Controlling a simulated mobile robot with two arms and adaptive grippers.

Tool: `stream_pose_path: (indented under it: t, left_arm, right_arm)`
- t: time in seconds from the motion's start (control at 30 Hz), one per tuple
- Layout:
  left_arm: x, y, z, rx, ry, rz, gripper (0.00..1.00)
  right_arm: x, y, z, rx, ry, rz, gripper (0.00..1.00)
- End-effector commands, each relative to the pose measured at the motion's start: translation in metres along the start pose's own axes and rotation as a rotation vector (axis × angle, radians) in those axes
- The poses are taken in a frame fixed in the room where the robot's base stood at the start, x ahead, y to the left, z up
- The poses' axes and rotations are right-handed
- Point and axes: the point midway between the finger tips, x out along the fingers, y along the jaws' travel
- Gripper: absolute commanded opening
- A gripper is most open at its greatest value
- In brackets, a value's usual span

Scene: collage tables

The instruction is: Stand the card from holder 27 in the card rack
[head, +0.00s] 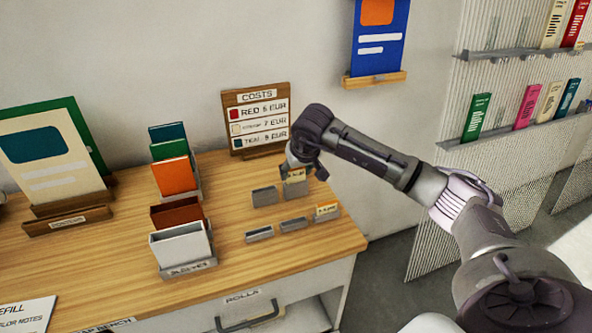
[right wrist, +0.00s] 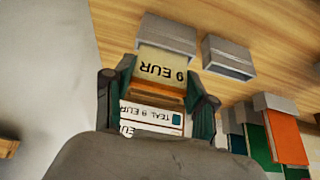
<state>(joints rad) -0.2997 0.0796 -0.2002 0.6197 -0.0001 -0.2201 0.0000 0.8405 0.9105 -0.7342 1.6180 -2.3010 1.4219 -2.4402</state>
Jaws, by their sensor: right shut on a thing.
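My right gripper (head: 299,172) is over the back row of small grey holders on the wooden bench. It is shut on a cream card (right wrist: 160,66) printed "9 EUR", upside down in the right wrist view. The card's edge meets a grey holder (right wrist: 168,33); I cannot tell whether it is still seated. In the head view the card (head: 294,177) shows just below the fingers. Another cream card (head: 327,209) stands in a front-row holder. Holder numbers are not readable, and I cannot tell which piece is the card rack. My left gripper is out of view.
Grey holders without a visible card stand close by (head: 265,196) (head: 259,234) (head: 293,224). The costs board (head: 256,142) stands behind. Sleeve racks with coloured folders (head: 176,177) stand to the left. The bench front right is clear.

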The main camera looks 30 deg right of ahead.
Motion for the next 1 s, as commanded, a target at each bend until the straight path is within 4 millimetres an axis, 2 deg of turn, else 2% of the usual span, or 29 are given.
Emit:
stream_pose_path:
  t: [0.57,0.93,0.97,1.0]
  left_arm:
    - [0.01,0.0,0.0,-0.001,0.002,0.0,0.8]
    - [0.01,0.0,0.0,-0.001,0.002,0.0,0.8]
    - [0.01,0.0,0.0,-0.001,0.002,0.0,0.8]
    - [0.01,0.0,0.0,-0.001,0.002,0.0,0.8]
  right_arm:
    - [0.01,0.0,0.005,0.0,0.002,-0.001,0.42]
    - [0.01,0.0,0.005,0.0,0.001,-0.001,0.42]
    - [0.01,-0.001,0.005,0.0,0.001,-0.001,0.58]
    - [0.01,0.0,0.005,0.0,0.001,-0.001,0.64]
